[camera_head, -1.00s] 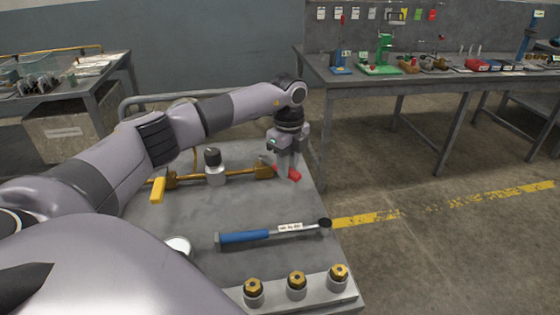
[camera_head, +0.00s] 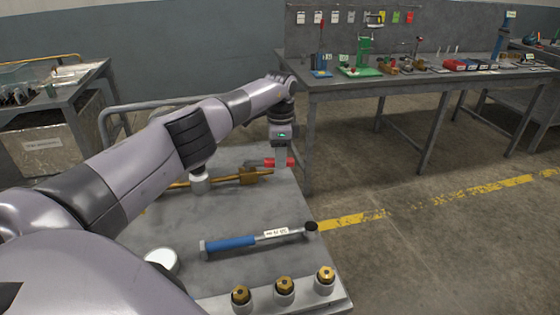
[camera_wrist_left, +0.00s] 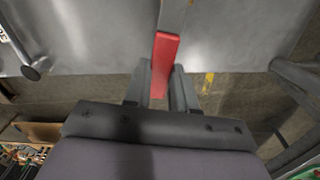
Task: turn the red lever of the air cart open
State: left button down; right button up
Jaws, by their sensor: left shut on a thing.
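The red lever (camera_head: 291,162) sits at the far right part of the air cart's grey top (camera_head: 215,222), by the brass valve body (camera_head: 250,177) on a brass pipe. My left gripper (camera_head: 281,162) points down and is shut on the red lever. In the left wrist view the red grip (camera_wrist_left: 165,55) lies between the two fingers (camera_wrist_left: 160,80), and its grey shank runs up past them. The fingers hide part of the lever in the head view. My right gripper is not in view.
A workbench (camera_head: 420,78) with tools stands behind at right, another table (camera_head: 60,78) at left. The floor right of the cart is clear.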

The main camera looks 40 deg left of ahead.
pick_arm(q)
jog(key=shift+w+a+n+b, duration=0.3)
jog(key=shift+n+b, duration=0.05)
jog(key=shift+n, duration=0.15)
dwell(0.3)
jog(key=c, duration=0.9)
grip_release()
jog(key=shift+r, duration=3.65)
